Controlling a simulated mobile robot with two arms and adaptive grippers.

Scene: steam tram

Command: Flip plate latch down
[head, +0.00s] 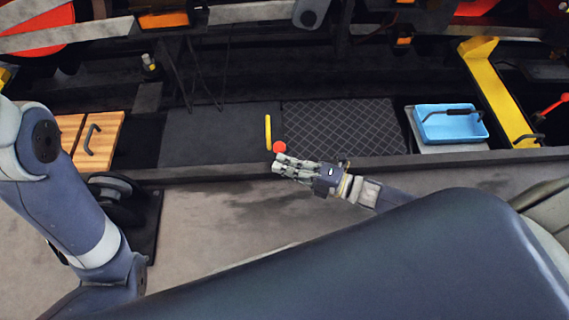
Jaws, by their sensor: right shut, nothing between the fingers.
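A dark plate with a diamond pattern (345,128) lies in the floor of the tram, near its front edge. At the plate's left edge is a thin upright yellow bar (268,131) with a red knob (279,147) close to its lower end. These look like the latch; whether bar and knob are one piece I cannot tell. My right gripper (279,163) is shut and empty, its tips just below the red knob. Whether they touch it I cannot tell. My left arm shows at the left, but its gripper is not in view.
A blue tray (450,124) with a dark-handled tool stands right of the plate. A yellow beam (494,90) slants beyond it, with a red-ended lever (552,106) at far right. A wooden door (98,140) is at the left.

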